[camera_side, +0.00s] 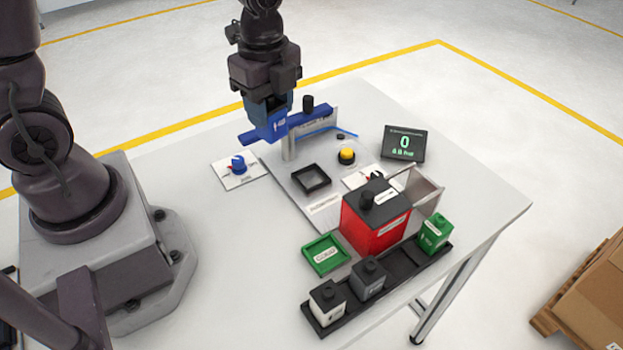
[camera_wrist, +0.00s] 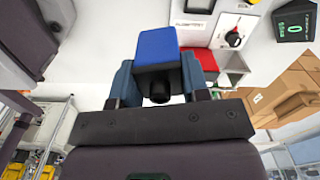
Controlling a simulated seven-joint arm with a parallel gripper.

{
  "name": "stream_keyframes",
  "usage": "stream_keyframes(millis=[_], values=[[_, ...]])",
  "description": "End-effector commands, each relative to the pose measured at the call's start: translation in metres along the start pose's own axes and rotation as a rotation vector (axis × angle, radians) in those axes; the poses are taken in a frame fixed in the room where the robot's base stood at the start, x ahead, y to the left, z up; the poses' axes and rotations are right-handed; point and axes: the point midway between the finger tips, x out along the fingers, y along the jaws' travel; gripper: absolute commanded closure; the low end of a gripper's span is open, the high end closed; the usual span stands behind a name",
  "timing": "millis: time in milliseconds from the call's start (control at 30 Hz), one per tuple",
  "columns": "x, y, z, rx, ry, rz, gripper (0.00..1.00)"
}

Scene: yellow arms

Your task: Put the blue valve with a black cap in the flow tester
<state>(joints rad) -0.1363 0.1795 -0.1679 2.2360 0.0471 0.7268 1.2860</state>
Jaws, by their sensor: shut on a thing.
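The blue valve with a black cap is held in my gripper (camera_side: 268,108). In the side view the blue valve (camera_side: 271,126) shows below the fingers, above the back left of the table. In the wrist view the blue valve (camera_wrist: 157,47) sits between the two fingers of my gripper (camera_wrist: 160,78), with its black cap (camera_wrist: 159,93) toward the palm. The flow tester (camera_side: 323,212) is a pale board with a square black frame (camera_side: 311,179), which looks empty. A long blue bar (camera_side: 313,117) is close behind the held valve in the side view; whether they touch is unclear.
A yellow button (camera_side: 347,154) and a display reading 0 (camera_side: 404,145) are near the board. A blue knob (camera_side: 237,165) is at its left. A red box (camera_side: 374,218), green tray (camera_side: 325,254) and black rack (camera_side: 378,288) with white, grey and green valves fill the front right.

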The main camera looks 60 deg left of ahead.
Motion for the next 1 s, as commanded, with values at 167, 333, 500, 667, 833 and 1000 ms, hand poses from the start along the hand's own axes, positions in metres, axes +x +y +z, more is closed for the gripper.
stream_keyframes(millis=[167,333,500,667,833,1000], values=[[0.015,0.046,0.018,0.103,0.0,0.003,0.83],[0.025,0.058,0.019,0.203,0.002,0.0,0.83],[0.035,0.036,0.013,0.226,0.002,0.004,0.83],[0.053,-0.002,0.005,0.224,0.002,0.005,0.83],[0.076,-0.039,-0.004,0.224,0.001,0.007,0.83],[0.105,-0.061,-0.009,0.223,0.001,0.005,0.83]])
